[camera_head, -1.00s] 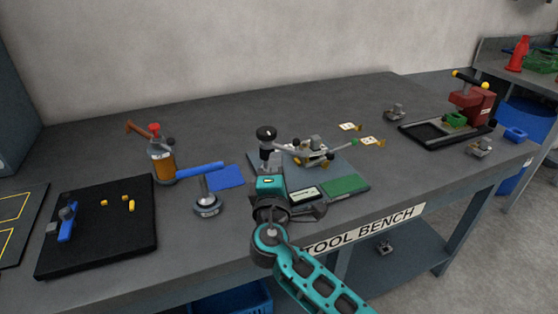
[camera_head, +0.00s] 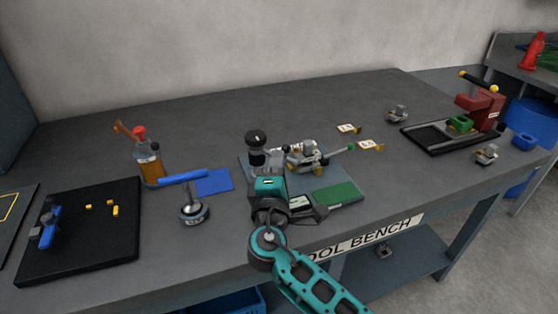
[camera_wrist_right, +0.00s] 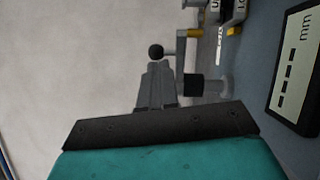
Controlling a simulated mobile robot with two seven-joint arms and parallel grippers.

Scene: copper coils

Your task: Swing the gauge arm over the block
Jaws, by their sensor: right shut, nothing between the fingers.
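The gauge fixture stands on a grey plate (camera_head: 247,163) at mid-bench. Its post carries a black knob (camera_head: 256,137). Beside the post is a grey metal assembly (camera_head: 306,157) with a rod ending in a green ball (camera_head: 351,147). I cannot clearly separate gauge arm from block there. My right gripper (camera_head: 272,166) is in front of the fixture, shut and empty. In the right wrist view, its closed fingers (camera_wrist_right: 156,68) are close to a black ball (camera_wrist_right: 156,51) on a grey bracket; contact is unclear. A readout marked mm (camera_wrist_right: 297,65) lies to the right. My left gripper is out of view.
A green pad (camera_head: 338,194) lies on the plate's right. A black tray (camera_head: 85,245) is far left. A red press (camera_head: 478,107) is at right. The back bench is clear.

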